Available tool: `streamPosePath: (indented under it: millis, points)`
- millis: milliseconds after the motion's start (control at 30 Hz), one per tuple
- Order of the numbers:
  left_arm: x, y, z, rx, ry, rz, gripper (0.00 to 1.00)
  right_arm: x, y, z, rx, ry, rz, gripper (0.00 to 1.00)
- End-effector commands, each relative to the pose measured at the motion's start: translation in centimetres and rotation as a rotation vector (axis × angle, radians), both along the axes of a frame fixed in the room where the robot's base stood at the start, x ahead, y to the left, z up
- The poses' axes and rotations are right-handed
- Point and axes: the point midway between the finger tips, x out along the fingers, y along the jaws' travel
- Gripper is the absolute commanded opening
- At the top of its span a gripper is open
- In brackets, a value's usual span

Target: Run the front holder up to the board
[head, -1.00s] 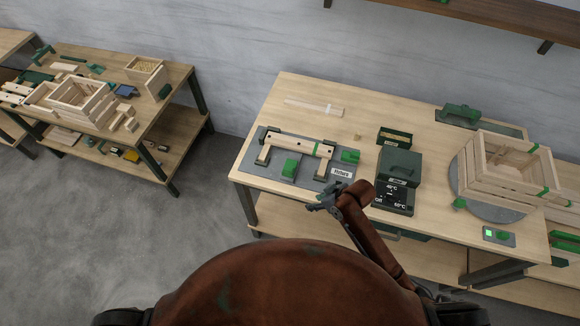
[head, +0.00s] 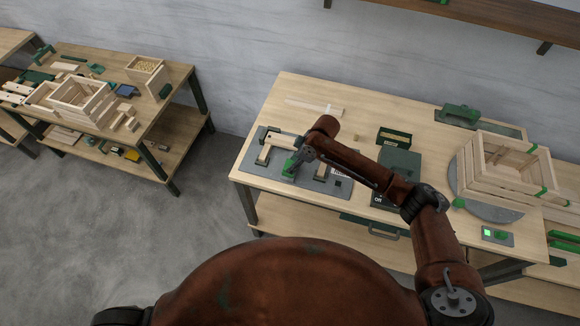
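The pale wooden board (head: 282,141) spans two end supports on the grey fixture plate (head: 248,167), at the left of the workbench. The arm covers its right part. The green front holder (head: 288,168) is on the plate in front of the board, and a gap seems to show between them. My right gripper (head: 293,162) reaches down from the right over the holder, with its fingers at or against it. Whether the fingers are closed on it is too small to tell. My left gripper is not in view.
My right arm hides the other green clamp and part of the label. A dark green box (head: 393,137) and a control unit stand right of the fixture. A slatted crate (head: 512,165) sits on a round turntable farther right. A flat wooden strip (head: 315,107) lies behind.

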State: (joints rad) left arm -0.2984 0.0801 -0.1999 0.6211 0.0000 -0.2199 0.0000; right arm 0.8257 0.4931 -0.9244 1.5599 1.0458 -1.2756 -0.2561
Motion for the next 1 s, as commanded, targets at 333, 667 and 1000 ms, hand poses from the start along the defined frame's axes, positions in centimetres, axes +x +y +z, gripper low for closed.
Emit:
streamPosePath:
  millis: [333,667,1000]
  points:
    - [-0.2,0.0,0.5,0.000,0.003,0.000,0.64,0.4,1.5,-3.8,-0.001,0.000,0.000,0.35]
    - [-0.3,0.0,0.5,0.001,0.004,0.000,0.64,0.5,1.6,-4.0,0.000,-0.001,0.001,0.33]
    - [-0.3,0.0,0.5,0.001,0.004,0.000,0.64,0.5,1.6,-4.0,0.000,-0.001,0.000,0.10]
